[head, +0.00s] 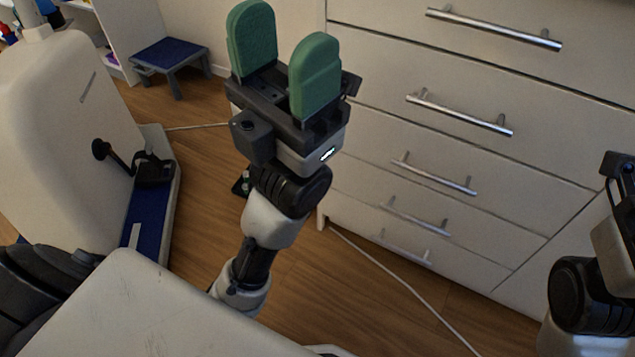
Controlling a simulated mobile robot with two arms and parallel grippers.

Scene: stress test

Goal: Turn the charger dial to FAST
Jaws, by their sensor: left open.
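No charger dial with a readable FAST mark shows in the head view. My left gripper (283,30) is raised in the upper middle, with its two green fingers apart and nothing between them. It is in front of the white drawer unit and touches nothing that I can see. Part of my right gripper (615,168) shows at the right edge; its fingers are out of view.
A white drawer unit (380,165) with metal bar handles fills the right. A pale rounded body (55,130) with a black knob (101,150) stands at left. A blue-topped stool (170,55) is behind. A white cable (400,285) crosses the wooden floor (310,290).

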